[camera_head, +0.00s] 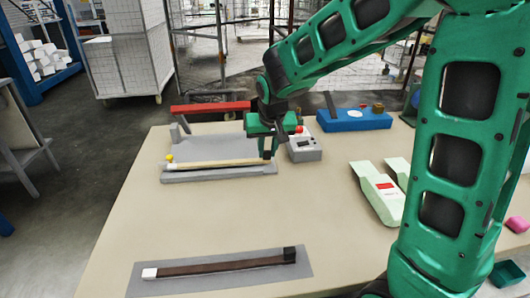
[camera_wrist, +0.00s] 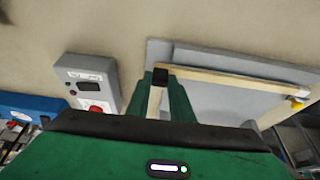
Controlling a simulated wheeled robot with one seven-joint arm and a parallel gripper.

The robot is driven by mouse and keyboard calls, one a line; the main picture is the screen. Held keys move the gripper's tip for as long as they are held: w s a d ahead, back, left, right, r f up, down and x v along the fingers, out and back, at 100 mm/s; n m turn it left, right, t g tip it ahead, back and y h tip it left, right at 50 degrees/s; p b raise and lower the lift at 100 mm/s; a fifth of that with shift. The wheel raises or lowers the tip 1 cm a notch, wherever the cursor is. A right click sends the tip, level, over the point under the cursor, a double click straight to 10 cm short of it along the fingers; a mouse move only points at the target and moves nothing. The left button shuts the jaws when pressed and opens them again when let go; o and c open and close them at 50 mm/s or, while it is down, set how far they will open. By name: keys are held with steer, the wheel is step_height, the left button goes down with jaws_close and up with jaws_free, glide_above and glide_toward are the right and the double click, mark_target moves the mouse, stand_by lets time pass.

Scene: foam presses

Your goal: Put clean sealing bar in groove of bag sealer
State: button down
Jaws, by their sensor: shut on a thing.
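A dark brown bar (camera_head: 215,267) with white and black ends lies on a grey mat at the table's front.
The sealer's red arm (camera_head: 210,107) is raised behind. A grey control box (camera_head: 304,148) stands close right of my gripper. A blue device (camera_head: 355,119) is at the back, and pale green devices (camera_head: 380,193) are to the right. The table's middle is clear.

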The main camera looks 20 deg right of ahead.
steer(key=c, duration=1.6)
jaws_free()
steer(key=shift+s+f, duration=0.15)
steer(key=shift+f, duration=0.4)
steer(key=shift+r, duration=0.6)
steer(key=v, duration=1.1)
steer(key=shift+a+r, duration=0.15)
steer(key=shift+r, duration=0.05)
steer(key=s+d+f+m+g, duration=0.2)
steer(key=s+d+f+g, duration=0.15)
steer(key=s+d, duration=1.1)
steer(key=s+d+f, duration=0.1)
steer(key=s, duration=0.4)
steer(key=s+d+f+m, duration=0.1)
steer(key=s+f, duration=0.1)
steer(key=s, duration=0.3)
steer(key=s+d+f+m+g+y, duration=0.1)
steer(key=s+f, duration=0.1)
steer(key=s, duration=0.3)
steer(key=shift+s+d+f, duration=0.15)
steer(key=shift+s+f, duration=0.05)
